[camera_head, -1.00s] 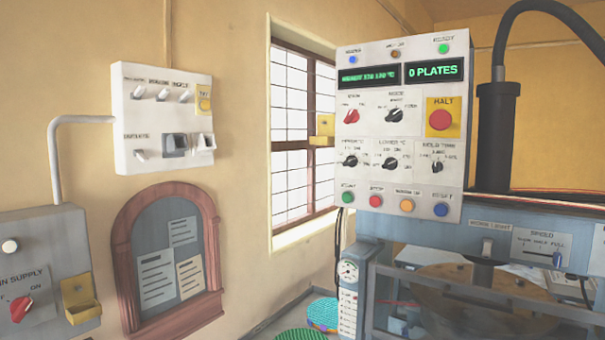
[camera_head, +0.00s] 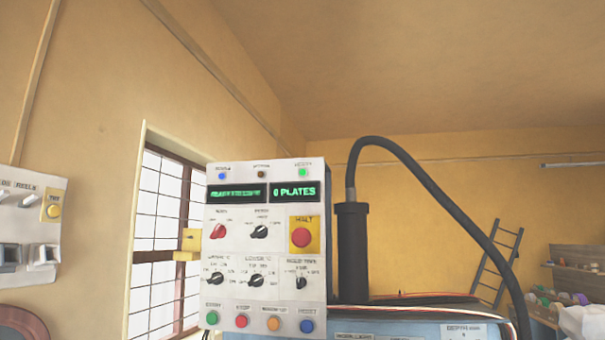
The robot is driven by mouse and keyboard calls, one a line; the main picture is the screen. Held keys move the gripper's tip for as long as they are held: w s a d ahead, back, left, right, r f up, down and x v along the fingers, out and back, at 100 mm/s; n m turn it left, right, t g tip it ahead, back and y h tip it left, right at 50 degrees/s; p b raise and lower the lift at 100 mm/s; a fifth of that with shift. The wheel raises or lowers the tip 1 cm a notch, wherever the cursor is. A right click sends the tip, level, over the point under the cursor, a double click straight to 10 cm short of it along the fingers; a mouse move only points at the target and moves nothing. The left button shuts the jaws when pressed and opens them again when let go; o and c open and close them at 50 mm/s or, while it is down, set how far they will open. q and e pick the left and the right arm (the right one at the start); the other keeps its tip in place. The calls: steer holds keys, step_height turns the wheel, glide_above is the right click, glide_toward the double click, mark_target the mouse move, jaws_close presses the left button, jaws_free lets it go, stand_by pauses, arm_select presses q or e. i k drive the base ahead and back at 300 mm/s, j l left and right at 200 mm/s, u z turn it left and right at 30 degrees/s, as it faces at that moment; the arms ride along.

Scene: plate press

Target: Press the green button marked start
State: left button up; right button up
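The green start button (camera_head: 212,318) is at the lower left of the white control panel (camera_head: 234,262), under a small label. A red, an orange and a blue button sit in the same row to its right. A larger red HALT button (camera_head: 301,237) on a yellow plate is higher on the panel. The right display (camera_head: 295,191) reads "0 PLATES"; the left display's text is too blurred to read. Neither of my grippers is in view, and nothing touches the panel.
A thick black hose (camera_head: 432,186) arches from a dark cylinder (camera_head: 351,252) right of the panel. A barred window (camera_head: 162,240) is behind it on the left. A white switch box (camera_head: 30,230) is at the left edge. A ladder (camera_head: 498,262) and a shelf (camera_head: 575,275) stand at the far right.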

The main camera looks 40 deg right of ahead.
mark_target(213, 316)
steer(key=z, duration=0.95)
steer(key=l+u, duration=0.3)
steer(key=l, duration=0.45)
steer(key=i, duration=0.05)
